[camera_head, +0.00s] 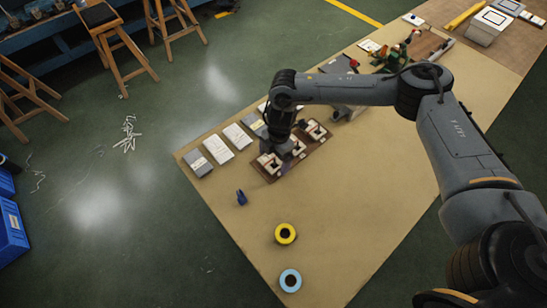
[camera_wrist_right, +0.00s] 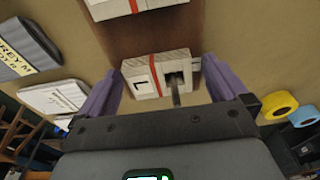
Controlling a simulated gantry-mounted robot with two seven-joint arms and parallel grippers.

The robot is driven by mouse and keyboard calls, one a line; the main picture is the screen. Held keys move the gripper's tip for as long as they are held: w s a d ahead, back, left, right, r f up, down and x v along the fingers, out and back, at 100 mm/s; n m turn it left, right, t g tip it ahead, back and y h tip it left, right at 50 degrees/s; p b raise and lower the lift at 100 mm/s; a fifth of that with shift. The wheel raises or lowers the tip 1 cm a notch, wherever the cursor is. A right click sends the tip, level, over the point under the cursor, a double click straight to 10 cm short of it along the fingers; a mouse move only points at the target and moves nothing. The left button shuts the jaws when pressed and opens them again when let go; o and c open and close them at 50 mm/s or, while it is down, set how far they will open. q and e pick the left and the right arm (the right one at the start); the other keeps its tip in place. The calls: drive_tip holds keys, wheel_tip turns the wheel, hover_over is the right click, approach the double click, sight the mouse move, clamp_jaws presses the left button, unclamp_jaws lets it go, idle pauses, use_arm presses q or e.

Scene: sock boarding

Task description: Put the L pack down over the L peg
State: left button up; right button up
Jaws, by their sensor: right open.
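The L pack (camera_wrist_right: 167,62) is a white block with a red band, a black L on one face and a dark square opening. In the wrist view it sits between the purple fingers of my right gripper (camera_wrist_right: 162,92), which is open with a gap on either side. A grey upright piece, apparently the L peg (camera_wrist_right: 177,94), shows at the opening; I cannot tell how deep it sits inside. In the head view my right gripper (camera_head: 273,148) is low over the brown board (camera_head: 276,174), partly hiding the packs there. My left gripper is not in view.
Another red-banded white pack (camera_wrist_right: 130,9) stands farther along the board. Flat white and grey packets, such as one grey packet (camera_head: 197,163), lie along the table's left edge. A blue clip (camera_head: 241,197), a yellow roll (camera_head: 285,234) and a blue roll (camera_head: 290,281) lie nearer, with bare table around them.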

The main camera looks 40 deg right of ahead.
wheel_tip(320, 180, up, 13)
drive_tip(key=d+p, duration=0.1)
drive_tip(key=p, duration=0.2)
drive_tip(key=shift+w+d+f, duration=0.2)
drive_tip(key=shift+d, duration=0.15)
